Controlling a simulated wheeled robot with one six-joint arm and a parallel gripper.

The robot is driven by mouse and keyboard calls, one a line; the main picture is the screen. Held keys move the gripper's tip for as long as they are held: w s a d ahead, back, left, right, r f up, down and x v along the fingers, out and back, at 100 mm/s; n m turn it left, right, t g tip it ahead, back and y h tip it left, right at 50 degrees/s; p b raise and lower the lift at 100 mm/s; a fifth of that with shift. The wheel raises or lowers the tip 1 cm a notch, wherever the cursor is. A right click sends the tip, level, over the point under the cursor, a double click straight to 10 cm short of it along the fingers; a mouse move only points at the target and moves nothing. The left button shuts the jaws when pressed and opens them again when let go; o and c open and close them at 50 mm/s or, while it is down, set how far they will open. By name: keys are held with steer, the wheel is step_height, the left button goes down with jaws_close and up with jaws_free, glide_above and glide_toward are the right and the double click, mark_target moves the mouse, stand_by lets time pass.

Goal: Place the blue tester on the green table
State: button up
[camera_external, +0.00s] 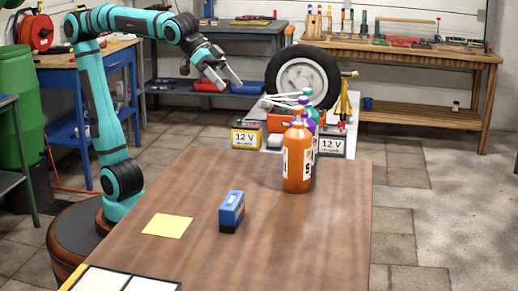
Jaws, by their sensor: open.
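The blue tester (231,208), a small box with a dark base, stands upright on the brown table (285,245), near its middle. My gripper (231,82) is open with nothing between its fingers. It is raised well above and behind the tester, apart from it. A greenish table top (9,184) shows in part at the left edge, beside the green barrel. Most of that table is cut off by the frame, so I cannot tell if it is the green table.
A yellow square (168,225) lies left of the tester. An orange bottle (298,158) with purple and teal ones behind it stands at the back right. Beyond are 12 V batteries (246,136) and a wheel (302,76). The table's right front is clear.

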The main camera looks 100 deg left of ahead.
steer(key=w+d+f+g+y, duration=0.1)
steer(key=d+f, duration=0.1)
steer(key=d, duration=0.4)
steer(key=w+d+f+g, duration=0.2)
steer(key=d, duration=0.4)
steer(key=g+y, duration=0.2)
glide_toward(230, 200)
steer(key=x, duration=1.2)
steer(key=shift+w+f, duration=0.15)
steer(key=shift+f, duration=0.15)
steer(key=shift+c, duration=0.2)
steer(key=c, duration=0.8)
steer(key=shift+r, duration=0.1)
